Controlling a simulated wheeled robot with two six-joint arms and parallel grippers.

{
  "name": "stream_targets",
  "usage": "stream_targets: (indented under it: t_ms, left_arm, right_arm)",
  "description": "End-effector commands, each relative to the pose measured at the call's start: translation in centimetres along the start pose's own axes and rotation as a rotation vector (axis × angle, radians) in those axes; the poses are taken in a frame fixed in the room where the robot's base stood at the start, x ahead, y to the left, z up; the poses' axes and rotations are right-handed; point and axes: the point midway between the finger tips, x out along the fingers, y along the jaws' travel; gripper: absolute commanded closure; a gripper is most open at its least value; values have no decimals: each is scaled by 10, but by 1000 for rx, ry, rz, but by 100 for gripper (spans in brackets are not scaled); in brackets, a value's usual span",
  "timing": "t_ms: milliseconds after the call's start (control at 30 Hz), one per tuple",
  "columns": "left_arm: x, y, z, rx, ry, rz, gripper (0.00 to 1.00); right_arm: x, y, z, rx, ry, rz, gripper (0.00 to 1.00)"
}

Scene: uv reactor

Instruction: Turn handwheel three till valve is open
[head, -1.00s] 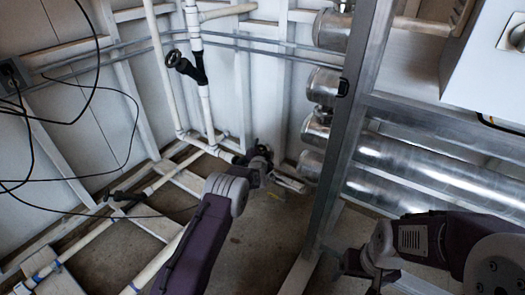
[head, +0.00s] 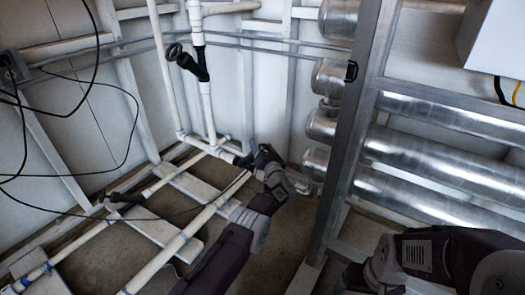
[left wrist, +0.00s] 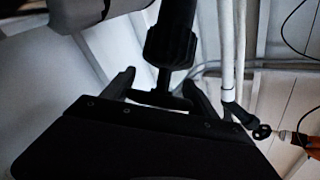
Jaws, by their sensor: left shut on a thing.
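A black valve (head: 244,160) sits low on the white pipes near the back corner in the head view. My left gripper (head: 261,156) is at its right end, small and dark there. In the left wrist view a black valve body and stem (left wrist: 170,45) come down from the top to a dark handwheel (left wrist: 158,98). The fingers of my left gripper (left wrist: 158,92) are on both sides of this handwheel and shut on it. No number shows, so I cannot tell whether it is handwheel three. My right arm shows at the lower right in the head view; its fingers cannot be made out.
Another black valve with handwheel (head: 186,60) is on the upright pipe, and one more (head: 125,198) is low at left. A metal post (head: 345,130) and thick silver pipes (head: 440,160) stand at right. Black cables (head: 135,125) hang at left.

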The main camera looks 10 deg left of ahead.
Motion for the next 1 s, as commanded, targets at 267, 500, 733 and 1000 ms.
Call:
stream_targets:
  t_ms: [267, 500, 733, 1000]
  left_arm:
    - [-3, -1, -1, -31, -1, -42, 73]
    - [-4, -1, 1, -37, -3, -50, 73]
    - [-5, -1, 1, -36, -3, -50, 73]
    - [-5, 0, 2, -36, -4, -49, 73]
  right_arm:
    - [-5, 0, -1, 0, 0, 0, 13]
    - [-5, 0, -1, 0, 0, 0, 13]
    - [-5, 0, -1, 0, 0, 0, 13]
    - [-5, 0, -1, 0, 0, 0, 13]
